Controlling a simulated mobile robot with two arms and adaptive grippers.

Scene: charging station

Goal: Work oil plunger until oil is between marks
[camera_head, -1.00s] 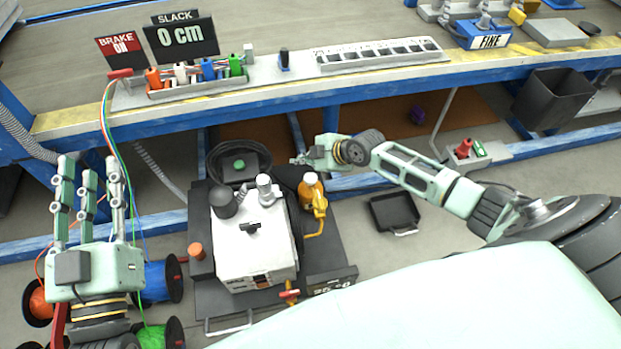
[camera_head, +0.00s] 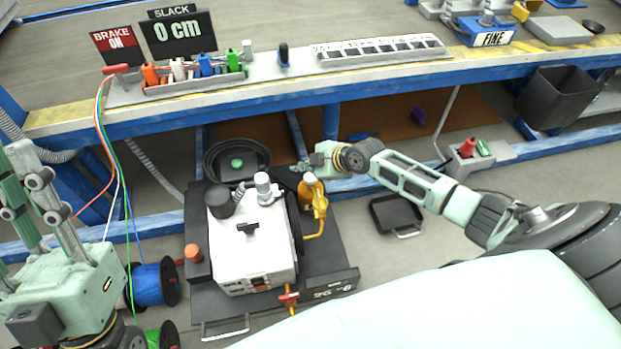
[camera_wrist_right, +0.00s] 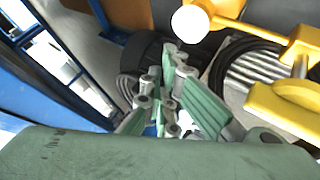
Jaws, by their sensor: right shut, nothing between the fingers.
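A white machine (camera_head: 252,245) stands on a dark base on the floor, with a silver cylinder (camera_head: 264,187) and a dark round cap on top. An amber and yellow oiler (camera_head: 314,200) stands at its right side. Which part is the plunger, and the oil level and marks, I cannot make out. My right gripper (camera_head: 302,168) is shut and empty, just above the oiler and apart from it. In the right wrist view its fingers (camera_wrist_right: 168,100) are together, with a white knob (camera_wrist_right: 190,23) on a yellow lever beyond them. My left gripper (camera_head: 32,190) is open and empty at far left.
A blue-edged bench (camera_head: 300,97) runs across the back, with a SLACK display (camera_head: 180,36) reading 0 cm and a red BRAKE sign (camera_head: 117,44) reading ON. A black tray (camera_head: 395,213) lies on the floor at right. Coloured wires and spools (camera_head: 152,285) are by my left gripper.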

